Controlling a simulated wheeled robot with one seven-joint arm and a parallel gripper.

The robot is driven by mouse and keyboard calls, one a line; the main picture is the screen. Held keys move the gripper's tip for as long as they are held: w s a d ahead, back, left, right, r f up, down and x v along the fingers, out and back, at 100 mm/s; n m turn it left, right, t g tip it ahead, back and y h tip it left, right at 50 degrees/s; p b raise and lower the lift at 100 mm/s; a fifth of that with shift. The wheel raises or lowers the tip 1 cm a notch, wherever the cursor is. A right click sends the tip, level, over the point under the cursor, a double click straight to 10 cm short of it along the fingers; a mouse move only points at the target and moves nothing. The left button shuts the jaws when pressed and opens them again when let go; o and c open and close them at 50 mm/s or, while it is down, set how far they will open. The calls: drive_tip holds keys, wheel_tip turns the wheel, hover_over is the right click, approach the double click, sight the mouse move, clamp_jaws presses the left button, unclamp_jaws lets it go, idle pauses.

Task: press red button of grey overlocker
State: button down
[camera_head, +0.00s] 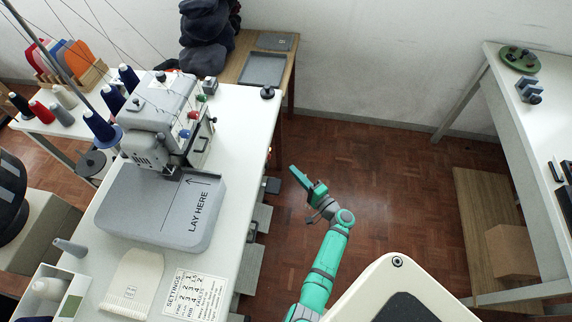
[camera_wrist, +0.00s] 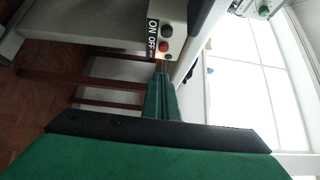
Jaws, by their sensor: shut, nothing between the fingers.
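The grey overlocker (camera_head: 165,115) stands on the white table, with a grey plate marked LAY HERE in front of it. In the wrist view, a pale switch box (camera_wrist: 179,42) carries a red button (camera_wrist: 163,46) beside the word OFF and a black button (camera_wrist: 166,31) beside ON. My gripper (camera_head: 293,169) is shut and empty, to the right of the table edge above the floor. Its green fingertips (camera_wrist: 162,75) show just below the red button in the wrist view, apparently short of it; contact cannot be told. The box's buttons cannot be made out in the head view.
The white table's (camera_head: 240,125) right edge and legs lie to the left of my gripper. Coloured knobs and thread cones surround the overlocker. A second white table (camera_head: 510,95) stands at right, with a cardboard box (camera_head: 512,252) under it. The wooden floor (camera_head: 390,180) between is clear.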

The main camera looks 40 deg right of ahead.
drive_tip(key=shift+s+a, duration=0.15)
drive_tip(key=shift+s, duration=0.75)
drive_tip(key=shift+s+a, duration=0.1)
drive_tip(key=shift+s, duration=0.75)
drive_tip(key=s+a+f+n+g, duration=0.3)
drive_tip(key=s+a+f+g, duration=0.25)
drive_tip(key=a+f, duration=0.5)
drive_tip(key=s+a+r+n+g+h, duration=0.1)
drive_tip(key=s+a+n+g, duration=0.2)
drive_tip(key=s+a+n, duration=0.55)
drive_tip(key=s+a+r+n+t+y, duration=0.1)
drive_tip(key=s+a+r+n+t, duration=0.2)
drive_tip(key=a+r, duration=0.8)
drive_tip(key=s+a+r+n+t+y, duration=0.1)
drive_tip(key=s+a+r+n+t, duration=0.2)
drive_tip(key=s+a+r, duration=0.3)
drive_tip(key=a+r+n, duration=0.1)
drive_tip(key=a+r, duration=0.4)
drive_tip(key=r, duration=0.7)
drive_tip(key=shift+a+r+y, duration=0.15)
drive_tip(key=shift+a+y, duration=0.05)
drive_tip(key=shift+y, duration=0.1)
